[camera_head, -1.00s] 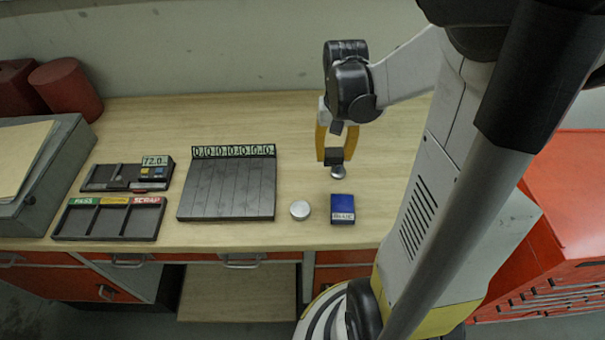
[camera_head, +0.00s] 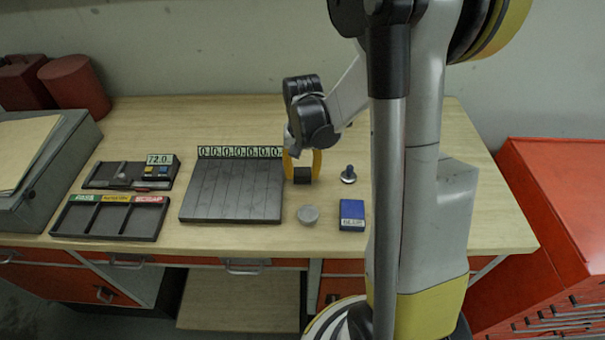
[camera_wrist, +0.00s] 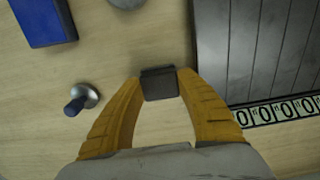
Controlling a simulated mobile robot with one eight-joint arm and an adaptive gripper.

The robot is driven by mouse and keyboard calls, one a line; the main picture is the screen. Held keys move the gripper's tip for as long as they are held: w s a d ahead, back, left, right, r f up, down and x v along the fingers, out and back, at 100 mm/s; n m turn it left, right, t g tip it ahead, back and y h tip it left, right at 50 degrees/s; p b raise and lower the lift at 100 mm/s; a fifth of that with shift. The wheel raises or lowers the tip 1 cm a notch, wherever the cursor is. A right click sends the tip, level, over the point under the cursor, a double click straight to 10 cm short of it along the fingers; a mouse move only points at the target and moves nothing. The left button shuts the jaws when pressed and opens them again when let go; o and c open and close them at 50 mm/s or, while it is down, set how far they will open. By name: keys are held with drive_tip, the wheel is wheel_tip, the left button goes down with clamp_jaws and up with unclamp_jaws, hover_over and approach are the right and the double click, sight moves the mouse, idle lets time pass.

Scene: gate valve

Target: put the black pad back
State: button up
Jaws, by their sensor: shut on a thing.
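The black pad (camera_head: 302,175) is a small dark block between the fingertips of my gripper (camera_head: 302,168). The wrist view shows both yellow fingers closed on the black pad (camera_wrist: 158,83), one on each side. It is just right of the grooved dark board in the head view. I cannot tell for sure whether it touches the table. A blue box (camera_head: 352,214) with a pale label lies to the front right; its corner also shows in the wrist view (camera_wrist: 45,18).
A knobbed metal stamp (camera_head: 348,174) stands right of my gripper. A round grey disc (camera_head: 308,215) lies in front. The grooved board (camera_head: 232,190) carries a number strip (camera_head: 240,152). A three-part tray (camera_head: 108,217) and a display holder (camera_head: 130,174) are further left. Bare wood lies behind.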

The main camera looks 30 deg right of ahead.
sight(303, 172)
drive_tip(key=shift+f, duration=0.2)
drive_tip(key=o, duration=1)
drive_tip(key=shift+r, duration=0.1)
wheel_tip(303, 172, up, 12)
drive_tip(key=p, duration=0.3)
drive_tip(key=s+a+r+n+t, duration=0.2)
drive_tip(key=s+a+r, duration=0.1)
drive_tip(key=a, duration=0.1)
drive_tip(key=s+a+r+n+t, duration=0.2)
drive_tip(key=s+a, duration=0.2)
drive_tip(key=a, duration=0.1)
drive_tip(key=s+a+r+n+t, duration=0.2)
drive_tip(key=s+a+r+t, duration=0.1)
drive_tip(key=a, duration=0.1)
drive_tip(key=shift+s+a+r+n, duration=0.25)
drive_tip(key=shift+s+r+n, duration=0.05)
drive_tip(key=shift+s+n, duration=0.1)
